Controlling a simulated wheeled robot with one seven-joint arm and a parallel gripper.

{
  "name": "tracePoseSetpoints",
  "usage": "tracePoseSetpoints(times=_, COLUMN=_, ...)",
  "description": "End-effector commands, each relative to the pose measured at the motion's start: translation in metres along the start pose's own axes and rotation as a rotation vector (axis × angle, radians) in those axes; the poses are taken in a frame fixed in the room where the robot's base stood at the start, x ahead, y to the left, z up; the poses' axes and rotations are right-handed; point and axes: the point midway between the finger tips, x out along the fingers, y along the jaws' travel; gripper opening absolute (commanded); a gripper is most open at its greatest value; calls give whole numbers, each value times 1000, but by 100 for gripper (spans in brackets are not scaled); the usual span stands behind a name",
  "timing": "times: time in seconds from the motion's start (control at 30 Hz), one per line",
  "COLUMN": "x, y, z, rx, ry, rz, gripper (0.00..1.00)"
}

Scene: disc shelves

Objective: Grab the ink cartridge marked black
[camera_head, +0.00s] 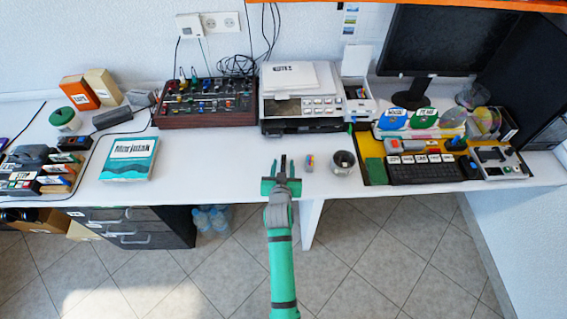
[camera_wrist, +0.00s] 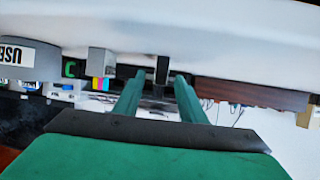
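My gripper (camera_head: 282,168) is over the front edge of the white desk, fingers pointing toward the back. In the wrist view, the gripper (camera_wrist: 160,80) is open, with space between its green fingers. A small dark upright block, which looks like the black ink cartridge (camera_wrist: 162,70), shows between the fingertips, with a visible gap on each side. In the head view this dark cartridge (camera_head: 283,163) is a thin shape between the fingers. Its label is not readable. A second cartridge with cyan, magenta and yellow marks (camera_wrist: 101,67) stands beside it, and in the head view this colour cartridge (camera_head: 310,162) is right of my gripper.
A grey cup (camera_head: 343,164), marked USB in the wrist view, stands right of the colour cartridge. A printer (camera_head: 303,103) is behind. A keyboard (camera_head: 426,169) lies at right, a book (camera_head: 130,158) at left. The desk between book and gripper is clear.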

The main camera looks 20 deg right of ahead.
Motion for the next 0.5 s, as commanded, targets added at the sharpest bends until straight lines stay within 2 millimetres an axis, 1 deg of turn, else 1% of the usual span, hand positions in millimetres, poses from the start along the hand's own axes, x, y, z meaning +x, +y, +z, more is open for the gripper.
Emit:
tracePoseSetpoints(times=0.03, x=8, y=0, z=1, rx=0, ry=0, rz=0, gripper=38)
tracePoseSetpoints(times=0.1, x=16, y=0, z=0, rx=0, ry=0, rz=0, gripper=38)
tracePoseSetpoints(times=0.2, x=24, y=0, z=1, rx=0, ry=1, rz=-1, gripper=38)
tracePoseSetpoints(times=0.47, x=26, y=0, z=1, rx=0, ry=0, rz=-1, gripper=38)
tracePoseSetpoints(times=0.5, x=26, y=0, z=1, rx=0, ry=0, rz=-1, gripper=30)
